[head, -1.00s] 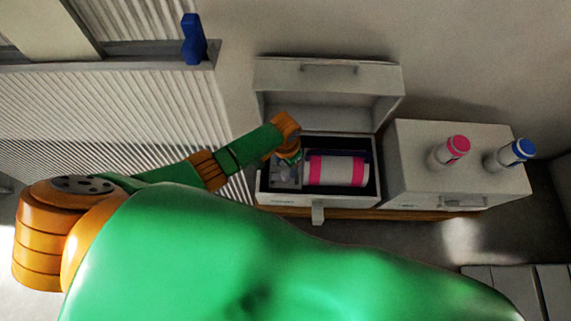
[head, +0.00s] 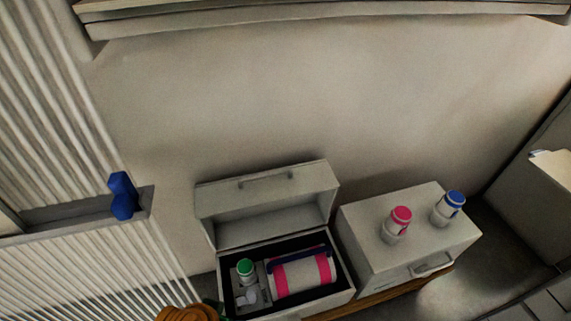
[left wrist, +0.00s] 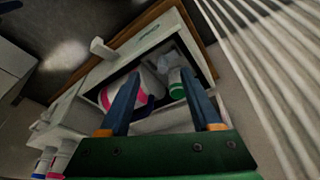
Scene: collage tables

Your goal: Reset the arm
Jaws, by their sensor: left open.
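My left gripper (left wrist: 161,76) is open, its two blue fingers spread in the left wrist view, with nothing held between them. Beyond the fingers lies the open white case (head: 338,299), with a green-capped bottle (head: 245,272) and a white and pink cylinder (head: 301,273) inside. They also show in the left wrist view, the green-capped bottle (left wrist: 176,84) near the right finger. In the head view only an orange part of my left arm (head: 188,314) shows at the bottom edge. My right gripper is in neither view.
A closed white case (head: 408,232) stands to the right, with a pink-capped bottle (head: 397,224) and a blue-capped bottle (head: 447,208) on top. The open lid (head: 265,206) rises behind the open case. A blue object (head: 122,195) sits on a ledge at left.

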